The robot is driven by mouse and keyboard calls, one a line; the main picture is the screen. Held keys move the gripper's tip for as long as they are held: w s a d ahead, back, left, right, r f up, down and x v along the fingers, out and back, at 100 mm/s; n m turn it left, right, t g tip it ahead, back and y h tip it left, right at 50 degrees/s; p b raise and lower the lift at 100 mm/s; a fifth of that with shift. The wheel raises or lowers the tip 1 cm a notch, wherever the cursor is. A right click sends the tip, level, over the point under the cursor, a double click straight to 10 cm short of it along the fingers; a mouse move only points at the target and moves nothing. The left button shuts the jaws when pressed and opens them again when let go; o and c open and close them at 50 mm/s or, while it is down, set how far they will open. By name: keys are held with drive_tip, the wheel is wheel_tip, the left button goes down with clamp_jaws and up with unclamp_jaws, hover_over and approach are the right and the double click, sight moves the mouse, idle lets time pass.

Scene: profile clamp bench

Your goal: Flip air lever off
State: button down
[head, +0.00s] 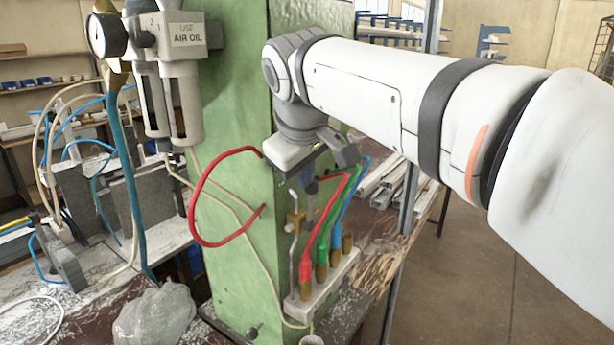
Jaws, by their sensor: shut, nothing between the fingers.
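A brass valve (295,218) sits on the front of the green column, above a pale manifold block (322,285). A thin grey bent metal rod (292,250), which looks like the air lever, runs roughly upright beside the valve. My gripper (312,188) points down from the wrist, just above and right of the valve and rod. Its fingers are shut and empty, small and partly hidden by the wrist. I cannot tell whether they touch the lever.
Red, green and blue hoses (326,225) rise from the manifold close to my gripper. A red hose loop (198,200) sticks out left of the column. An air-oil unit (175,80) with a gauge (107,35) hangs upper left. A clear plastic bag (155,317) lies on the bench.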

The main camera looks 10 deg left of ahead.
drive_tip(key=shift+s+r, duration=0.1)
drive_tip(key=a+p+v, duration=0.1)
drive_tip(key=v, duration=1.1)
drive_tip(key=shift+s+a+r, duration=0.25)
drive_tip(key=shift+r, duration=0.1)
drive_tip(key=d+f+m+g, duration=0.1)
drive_tip(key=d+f+m, duration=0.3)
drive_tip(key=d+f, duration=1)
drive_tip(key=s+d+f+m+b, duration=0.1)
drive_tip(key=s+d+f+m, duration=0.2)
drive_tip(key=f, duration=0.7)
drive_tip(key=s+d+f+m+g+h, duration=0.1)
drive_tip(key=s+d+f+m, duration=0.3)
drive_tip(key=s+d+f, duration=0.3)
wheel_tip(320, 180, down, 4)
drive_tip(key=d, duration=0.2)
drive_tip(key=shift+s+d+r+g+b, duration=0.15)
drive_tip(key=shift+d+r+g+b, duration=0.15)
drive_tip(key=shift+d+b, duration=0.1)
